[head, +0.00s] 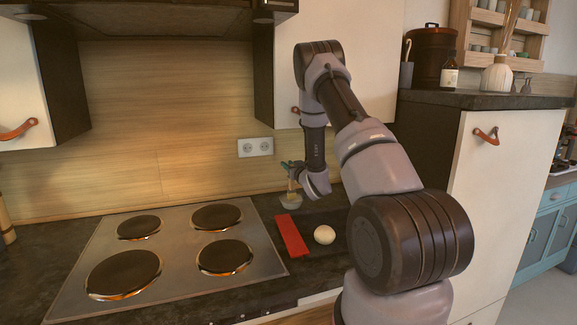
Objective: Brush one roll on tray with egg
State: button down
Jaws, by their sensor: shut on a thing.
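A round, pale roll (324,235) sits on a dark tray (312,218) on the counter right of the stove; my arm hides the tray's right part. A small pale bowl (290,202) stands behind the tray, at its back left. My gripper (291,172) is above the bowl, shut on a thin, light-coloured brush (292,185) that points down to the bowl. Its tip is at or in the bowl; I cannot tell whether it touches egg. The egg itself is too small to make out.
A flat red strip (291,236) lies left of the roll, beside the stove (184,245) with its several dark burners. A wall socket (255,147) is behind. A tall cabinet (500,190) bounds the right side. The dark counter's back left is clear.

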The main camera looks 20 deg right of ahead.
jog(key=shift+f, duration=0.45)
dwell(1.1)
notch_tip(320, 180, up, 7)
dwell(0.9)
dwell(0.6)
